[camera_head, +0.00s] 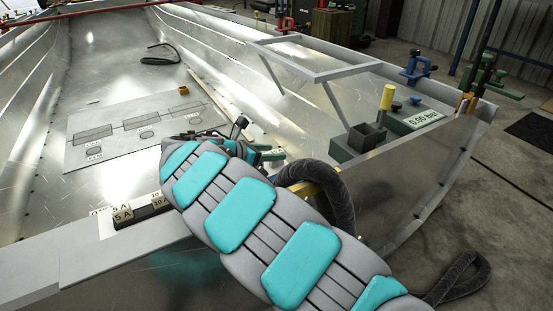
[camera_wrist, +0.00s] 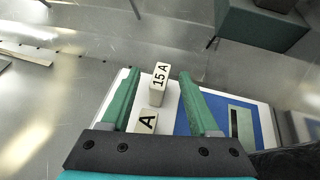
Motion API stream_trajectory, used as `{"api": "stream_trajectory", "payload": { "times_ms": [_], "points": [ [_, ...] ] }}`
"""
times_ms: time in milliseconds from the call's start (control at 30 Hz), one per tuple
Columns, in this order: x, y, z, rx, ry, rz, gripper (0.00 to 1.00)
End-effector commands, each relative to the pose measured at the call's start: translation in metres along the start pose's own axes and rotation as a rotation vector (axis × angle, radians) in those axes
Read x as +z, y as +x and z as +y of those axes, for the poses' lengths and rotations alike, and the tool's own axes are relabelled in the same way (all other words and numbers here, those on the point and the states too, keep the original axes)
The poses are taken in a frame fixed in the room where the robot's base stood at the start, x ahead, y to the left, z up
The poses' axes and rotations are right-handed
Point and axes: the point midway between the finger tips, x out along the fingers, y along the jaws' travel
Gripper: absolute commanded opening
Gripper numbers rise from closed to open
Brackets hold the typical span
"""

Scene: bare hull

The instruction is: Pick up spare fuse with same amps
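A white fuse block marked 15 A (camera_wrist: 159,84) stands on a white surface in the wrist view. My gripper (camera_wrist: 160,76) has its two green fingers apart, one on each side of this block, with a gap on both sides. Another white block marked A (camera_wrist: 147,121) is nearer the gripper's palm, its number hidden. In the head view, blocks marked 5 A (camera_head: 122,213) and 10 A (camera_head: 158,200) sit beside my arm. My arm covers the 15 A block there, and most of my gripper (camera_head: 268,155).
A blue panel (camera_wrist: 183,124) lies right of the fuses. A marked plate (camera_head: 110,152) with outlined slots lies on the hull floor. A pressure display (camera_head: 424,118), yellow-topped post (camera_head: 387,97) and dark open box (camera_head: 366,136) stand at the right. A grey frame (camera_head: 310,62) rises behind.

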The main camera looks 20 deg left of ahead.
Motion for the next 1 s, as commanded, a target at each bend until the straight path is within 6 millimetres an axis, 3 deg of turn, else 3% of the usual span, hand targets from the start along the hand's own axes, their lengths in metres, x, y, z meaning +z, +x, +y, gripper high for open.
{"api": "stream_trajectory", "payload": {
  "times_ms": [67, 500, 1000],
  "points": [
    [-0.0001, -0.0001, 0.0, 0.0, 0.0, 0.0, 0.51],
    [-0.0002, -0.0002, -0.0001, 0.0, 0.0, 0.0, 0.02],
    [0.0005, -0.0004, -0.0002, -0.001, 0.0, 0.0, 0.0]
  ]
}}
